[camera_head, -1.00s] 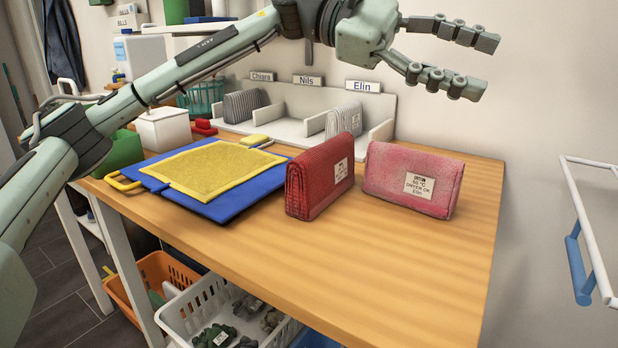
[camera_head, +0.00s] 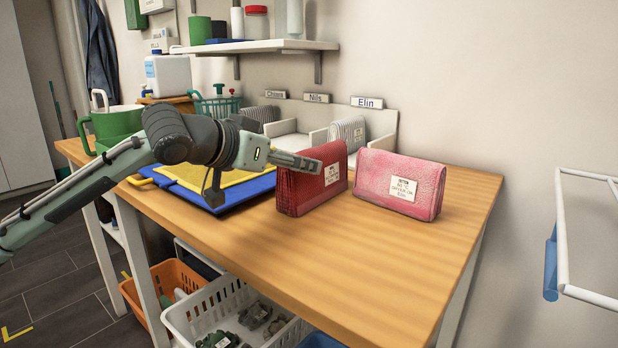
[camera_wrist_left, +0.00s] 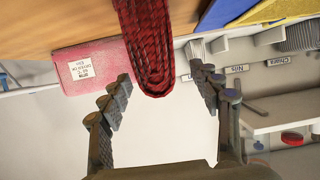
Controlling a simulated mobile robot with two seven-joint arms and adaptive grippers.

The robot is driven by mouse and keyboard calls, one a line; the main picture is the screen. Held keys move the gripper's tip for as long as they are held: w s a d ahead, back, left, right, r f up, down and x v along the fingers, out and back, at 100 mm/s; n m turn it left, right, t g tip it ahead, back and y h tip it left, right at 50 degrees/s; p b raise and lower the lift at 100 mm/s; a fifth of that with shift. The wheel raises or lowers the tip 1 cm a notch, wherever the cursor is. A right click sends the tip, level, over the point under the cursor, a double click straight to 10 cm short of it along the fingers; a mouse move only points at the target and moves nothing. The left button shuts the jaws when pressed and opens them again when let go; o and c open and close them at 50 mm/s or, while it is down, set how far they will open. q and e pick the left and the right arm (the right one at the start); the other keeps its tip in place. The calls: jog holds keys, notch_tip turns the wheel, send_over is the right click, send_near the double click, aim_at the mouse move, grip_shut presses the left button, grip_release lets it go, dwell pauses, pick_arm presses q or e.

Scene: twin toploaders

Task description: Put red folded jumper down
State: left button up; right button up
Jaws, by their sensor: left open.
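The red folded jumper (camera_head: 311,180) stands upright on the wooden table, with a white label on its right face. It also shows in the left wrist view (camera_wrist_left: 147,45), its edge reaching toward the space between the fingers. My left gripper (camera_head: 297,161) is at its upper left side in the head view, with a finger overlapping its face. In the left wrist view the gripper (camera_wrist_left: 159,78) is open, one finger on each side of the jumper, with gaps showing. My right gripper is not in view.
A pink folded piece (camera_head: 400,185) with a label stands close to the right of the jumper. A blue folding board (camera_head: 245,192) with a yellow panel lies left. Compartments labelled Nils and Elin (camera_head: 366,103) stand behind. The table front is clear.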

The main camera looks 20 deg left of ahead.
aim_at(315, 159)
pick_arm(q)
jog(key=x, duration=0.4)
jog(key=r+x, duration=0.1)
jog(key=x, duration=0.2)
jog(key=shift+w+d+p, duration=0.1)
jog(key=shift+w+p, duration=0.05)
jog(key=shift+p, duration=0.15)
jog(key=shift+c, duration=0.9)
jog(key=c, duration=1.2)
grip_shut()
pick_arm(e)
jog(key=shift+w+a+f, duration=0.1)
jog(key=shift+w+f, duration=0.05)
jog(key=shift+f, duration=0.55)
pick_arm(q)
jog(key=shift+r, duration=0.15)
